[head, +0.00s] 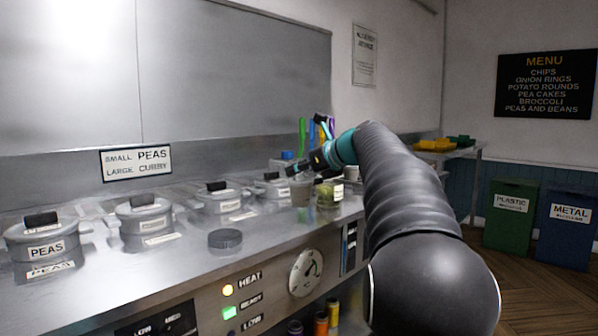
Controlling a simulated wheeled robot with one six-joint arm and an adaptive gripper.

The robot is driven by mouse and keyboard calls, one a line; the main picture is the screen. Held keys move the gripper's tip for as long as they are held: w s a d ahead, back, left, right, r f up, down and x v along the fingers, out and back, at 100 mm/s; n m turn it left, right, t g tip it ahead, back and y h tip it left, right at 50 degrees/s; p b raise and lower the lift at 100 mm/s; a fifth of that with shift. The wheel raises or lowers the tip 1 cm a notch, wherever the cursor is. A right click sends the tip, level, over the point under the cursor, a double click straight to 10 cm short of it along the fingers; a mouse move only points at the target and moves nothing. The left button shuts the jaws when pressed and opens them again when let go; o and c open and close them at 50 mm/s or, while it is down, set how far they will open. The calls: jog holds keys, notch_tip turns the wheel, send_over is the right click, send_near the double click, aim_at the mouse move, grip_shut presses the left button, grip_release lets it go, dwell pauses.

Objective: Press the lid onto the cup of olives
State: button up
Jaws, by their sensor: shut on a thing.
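My gripper (304,173) is at the far end of the counter, small in the head view. Its dark fingers are at the top of a greyish, see-through cup (301,192), and it appears shut on that cup. I cannot make out the exact contact. A clear cup with green contents (329,195), which looks like the cup of olives, stands close to its right, partly under the gripper. A round dark grey disc (225,239), which may be the lid, lies flat on the counter nearer to me. No lid can be made out on the cup of olives.
Several lidded metal pans, one labelled peas (44,238), line the back of the counter (150,275). Coloured upright handles (302,135) stand behind the gripper. The counter around the dark disc is clear. A dial (306,272) is on the front panel.

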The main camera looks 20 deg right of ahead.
jog(key=o, duration=1.4)
jog(key=shift+c, duration=0.2)
jog(key=shift+r, duration=0.1)
jog(key=shift+r, duration=3.4)
